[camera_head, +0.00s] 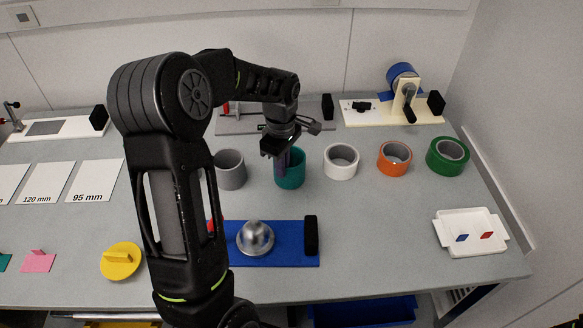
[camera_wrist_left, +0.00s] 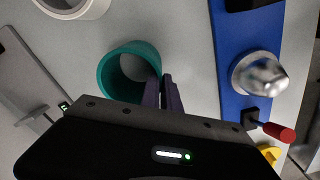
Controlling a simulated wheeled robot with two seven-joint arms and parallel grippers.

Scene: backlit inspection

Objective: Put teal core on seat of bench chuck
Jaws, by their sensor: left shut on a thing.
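The teal core (camera_head: 291,180) is an open ring that looks to stand on the grey table in the row of rings. It also shows in the left wrist view (camera_wrist_left: 109,73). My left gripper (camera_head: 283,162) points down at it with its purple fingers (camera_wrist_left: 163,84) shut on the near wall of the ring. The inner finger is partly hidden. The bench chuck appears to be the blue plate (camera_head: 287,257) in front, with a silver domed seat (camera_head: 255,237), a black block and a red-tipped lever. The seat is bare. My right gripper is out of view.
A grey ring (camera_head: 230,170) stands left of the teal core, a white ring (camera_head: 341,161) right of it, then orange (camera_head: 394,158) and green (camera_head: 447,156) rings. A white tray (camera_head: 470,246) lies at the right. Table between the ring row and blue plate is clear.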

